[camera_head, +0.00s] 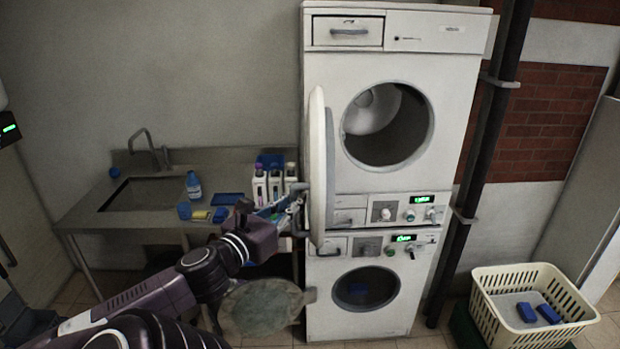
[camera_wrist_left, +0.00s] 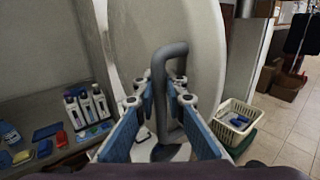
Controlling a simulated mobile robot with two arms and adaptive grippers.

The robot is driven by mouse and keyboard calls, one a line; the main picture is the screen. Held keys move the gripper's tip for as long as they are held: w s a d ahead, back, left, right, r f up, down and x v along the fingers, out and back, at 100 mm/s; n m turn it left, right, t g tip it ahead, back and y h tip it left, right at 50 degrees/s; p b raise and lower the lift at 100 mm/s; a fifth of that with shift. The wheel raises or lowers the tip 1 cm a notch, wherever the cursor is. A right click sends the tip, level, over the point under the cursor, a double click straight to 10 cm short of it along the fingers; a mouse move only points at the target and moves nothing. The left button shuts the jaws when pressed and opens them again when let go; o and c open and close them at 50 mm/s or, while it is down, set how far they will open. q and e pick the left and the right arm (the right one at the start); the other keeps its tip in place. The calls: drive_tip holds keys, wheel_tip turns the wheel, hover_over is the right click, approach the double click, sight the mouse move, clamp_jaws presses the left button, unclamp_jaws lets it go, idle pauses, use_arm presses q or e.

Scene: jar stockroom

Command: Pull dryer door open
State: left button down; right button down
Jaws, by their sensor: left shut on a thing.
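The upper dryer (camera_head: 455,110) is white, with a round opening (camera_head: 390,125) that shows its drum. Its round white door (camera_head: 318,130) stands out from the front, seen nearly edge-on, clear of the opening. In the left wrist view the door (camera_wrist_left: 205,40) fills the upper middle, with a grey bar handle (camera_wrist_left: 170,52) on it. My left gripper (camera_head: 298,203) is at the door's left side. In the left wrist view its blue-padded fingers (camera_wrist_left: 162,105) are shut on the handle, one on each side. My right gripper is in neither view.
To the left is a sink counter (camera_head: 88,215) with bottles. A cream basket (camera_head: 487,300) holding blue items stands at right, beyond a dark vertical pipe (camera_head: 490,120).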

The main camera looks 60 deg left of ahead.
use_arm(q)
drive_tip(key=s+a+m+h, duration=0.3)
drive_tip(key=s+a, duration=0.3)
drive_tip(key=a, duration=0.3)
drive_tip(key=s+a+m+t+h, duration=0.1)
drive_tip(key=s+a+m+h, duration=0.1)
drive_tip(key=s+a+h, duration=0.4)
drive_tip(key=shift+s+a+m, duration=0.2)
drive_tip(key=shift+a+m, duration=0.2)
drive_tip(key=shift+a, duration=1.5)
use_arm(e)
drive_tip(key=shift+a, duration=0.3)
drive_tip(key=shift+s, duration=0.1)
use_arm(q)
drive_tip(key=c, duration=2.3)
unclamp_jaws()
drive_tip(key=shift+o, duration=0.2)
drive_tip(key=shift+s, duration=0.15)
drive_tip(key=s+a, duration=0.1)
drive_tip(key=s, duration=1)
drive_tip(key=shift+s+a, duration=0.2)
drive_tip(key=shift+s, duration=0.2)
